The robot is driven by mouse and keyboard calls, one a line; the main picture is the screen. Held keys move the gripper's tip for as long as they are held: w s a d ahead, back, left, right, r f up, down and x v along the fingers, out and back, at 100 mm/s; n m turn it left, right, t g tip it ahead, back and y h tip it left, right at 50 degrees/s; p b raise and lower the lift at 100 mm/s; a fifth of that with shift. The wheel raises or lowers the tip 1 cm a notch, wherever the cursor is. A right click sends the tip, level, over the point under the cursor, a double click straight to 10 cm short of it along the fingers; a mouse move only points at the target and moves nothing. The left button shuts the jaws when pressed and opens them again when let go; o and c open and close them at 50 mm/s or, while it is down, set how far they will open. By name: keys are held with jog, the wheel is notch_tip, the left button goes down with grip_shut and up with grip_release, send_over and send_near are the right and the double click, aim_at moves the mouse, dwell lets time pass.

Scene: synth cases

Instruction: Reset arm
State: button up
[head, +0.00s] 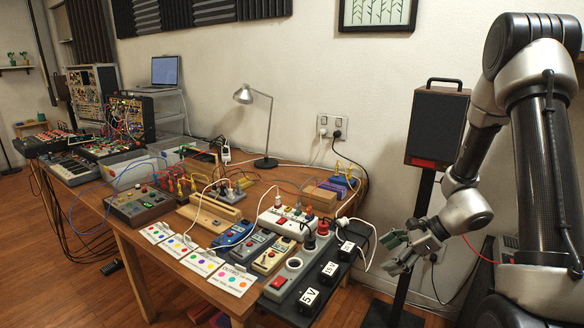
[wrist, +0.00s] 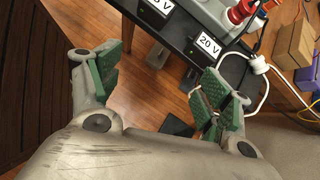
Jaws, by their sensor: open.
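My gripper (head: 398,250) is at the right in the head view, off the right end of the wooden bench (head: 120,232) and in front of the speaker stand. Its fingers are apart with nothing between them. In the wrist view my gripper (wrist: 160,88) shows its two green-padded fingers wide open. Wooden floor and the dark edge of the bench-end panel lie beyond them. My arm bends down from the upper right of the head view.
A black speaker (head: 437,125) on a stand is close behind my gripper. A black panel with voltage-labelled blocks (head: 308,296), a white power strip (head: 286,220) and loose cables crowd the near bench end. A desk lamp (head: 244,95) stands at the back.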

jog(key=s+d+r+n+h, duration=0.3)
jog(key=s+r+n+h, duration=0.1)
jog(key=s+r+n, duration=0.6)
jog(key=s+d+r+n+t+h, duration=0.1)
jog(key=s+d+r+n+h, duration=0.2)
jog(key=s+r+n, duration=0.7)
notch_tip(320, 180, up, 7)
jog(key=shift+s+d+r+n+h, duration=0.15)
jog(key=shift+s+n+h, duration=0.15)
jog(key=shift+s+h, duration=0.55)
jog(key=shift+s+y, duration=0.2)
jog(key=shift+y, duration=0.05)
